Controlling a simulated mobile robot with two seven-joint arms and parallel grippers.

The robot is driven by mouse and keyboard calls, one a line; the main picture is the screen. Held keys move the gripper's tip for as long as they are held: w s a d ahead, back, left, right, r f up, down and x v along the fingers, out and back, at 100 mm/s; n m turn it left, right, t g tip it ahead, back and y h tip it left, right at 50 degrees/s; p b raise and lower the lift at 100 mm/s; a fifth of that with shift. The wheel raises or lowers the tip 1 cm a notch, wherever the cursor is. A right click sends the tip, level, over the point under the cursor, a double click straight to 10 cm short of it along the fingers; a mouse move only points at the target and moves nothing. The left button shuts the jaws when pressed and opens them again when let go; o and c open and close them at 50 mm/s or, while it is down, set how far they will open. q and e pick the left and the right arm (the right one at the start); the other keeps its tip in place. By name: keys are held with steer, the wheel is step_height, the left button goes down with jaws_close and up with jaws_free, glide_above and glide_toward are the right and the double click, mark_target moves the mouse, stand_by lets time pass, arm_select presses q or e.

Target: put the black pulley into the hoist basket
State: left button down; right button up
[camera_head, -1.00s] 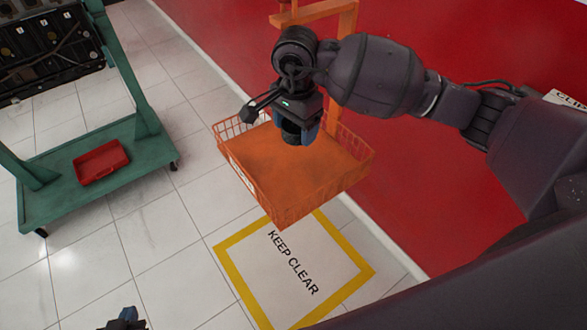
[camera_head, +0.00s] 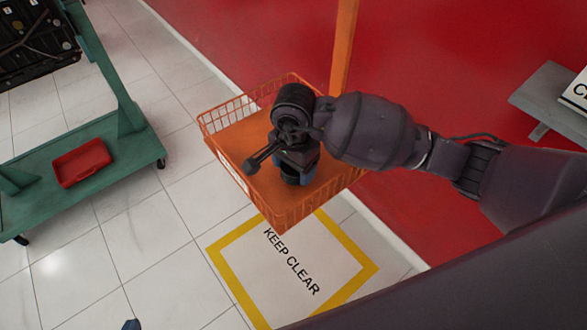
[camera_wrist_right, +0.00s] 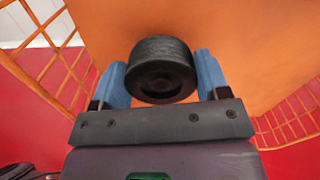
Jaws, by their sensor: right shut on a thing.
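The black pulley (camera_wrist_right: 160,70) is a dark ribbed cylinder held between the two blue fingers of my right gripper (camera_wrist_right: 162,84). In the head view, my right gripper (camera_head: 293,174) points down over the orange hoist basket (camera_head: 232,150), inside its wire-mesh rim as seen from above. The basket's flat orange floor fills much of the wrist view (camera_wrist_right: 225,35). I cannot tell whether the pulley touches that floor. Only a small blue tip of my left gripper (camera_head: 131,325) shows at the bottom edge, so its opening is hidden.
An orange post (camera_head: 344,45) rises behind the basket. A green wheeled stand (camera_head: 105,165) with a red tray (camera_head: 82,163) is at the left. A yellow-bordered KEEP CLEAR mark (camera_head: 290,262) lies on the floor. A grey surface (camera_head: 545,95) is at the right.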

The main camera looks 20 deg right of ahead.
steer(key=shift+f, duration=0.9)
steer(key=shift+w+f, duration=0.1)
steer(key=shift+f, duration=0.1)
arm_select(q)
steer(key=shift+w+d+r, duration=0.1)
steer(key=shift+w+d, duration=0.15)
steer(key=shift+w, duration=0.6)
arm_select(e)
steer(key=shift+r, duration=0.1)
steer(key=shift+b, duration=0.3)
arm_select(q)
steer(key=shift+s+a+f, duration=0.1)
steer(key=shift+s+f, duration=0.25)
steer(key=shift+s, duration=0.05)
arm_select(e)
steer(key=o, duration=1.3)
steer(key=shift+f, duration=0.2)
